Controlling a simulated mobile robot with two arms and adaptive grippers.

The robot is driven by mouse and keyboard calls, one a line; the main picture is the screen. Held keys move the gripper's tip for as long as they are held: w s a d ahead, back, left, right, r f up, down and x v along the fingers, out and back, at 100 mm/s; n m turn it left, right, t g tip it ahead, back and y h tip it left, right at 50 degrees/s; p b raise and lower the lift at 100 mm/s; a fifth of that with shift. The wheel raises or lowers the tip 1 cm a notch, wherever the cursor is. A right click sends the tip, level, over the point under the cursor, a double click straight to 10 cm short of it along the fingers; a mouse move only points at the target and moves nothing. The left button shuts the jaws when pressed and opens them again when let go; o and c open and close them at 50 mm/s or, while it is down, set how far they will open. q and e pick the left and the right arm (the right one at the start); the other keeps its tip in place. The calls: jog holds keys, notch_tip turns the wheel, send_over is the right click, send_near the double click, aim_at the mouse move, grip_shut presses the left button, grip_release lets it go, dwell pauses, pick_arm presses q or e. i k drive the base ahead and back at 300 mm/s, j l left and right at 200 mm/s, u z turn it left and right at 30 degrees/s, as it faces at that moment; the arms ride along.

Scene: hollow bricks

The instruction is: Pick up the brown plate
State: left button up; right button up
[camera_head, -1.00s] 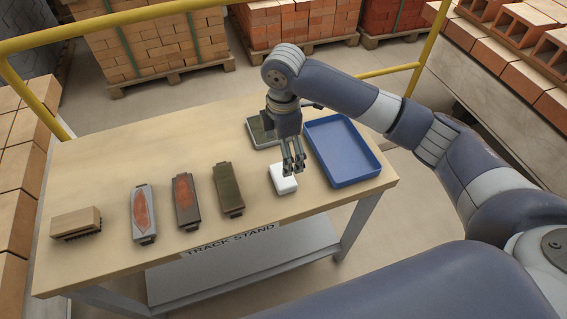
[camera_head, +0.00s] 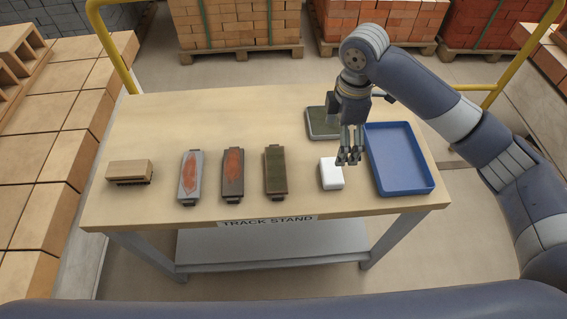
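A dark brown plate (camera_head: 233,175) with a red-orange patch lies on the table, second in a row of three long plates. To its left is a grey plate (camera_head: 190,177) with a similar patch. To its right is a dark olive-brown plate (camera_head: 276,170) without a red patch. My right gripper (camera_head: 349,160) points down beside and partly in front of the white block (camera_head: 332,175), right of all three plates. Nothing shows between its fingers; how far they are apart is unclear. My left gripper is not in view.
A blue tray (camera_head: 428,187) lies at the table's right end. A green-topped grey pad (camera_head: 318,124) is behind my gripper, partly hidden. A wooden brush (camera_head: 130,170) lies at the left. The table (camera_head: 190,115) is clear behind the plates. Yellow rails (camera_head: 112,58) stand behind.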

aim_at(275, 172)
jog(key=i+j+z, duration=0.1)
jog(key=j+z, duration=0.25)
jog(key=j, duration=0.3)
jog(key=j+z, duration=0.35)
jog(key=j, duration=0.25)
jog(key=j+z, duration=0.35)
jog(key=j, duration=0.35)
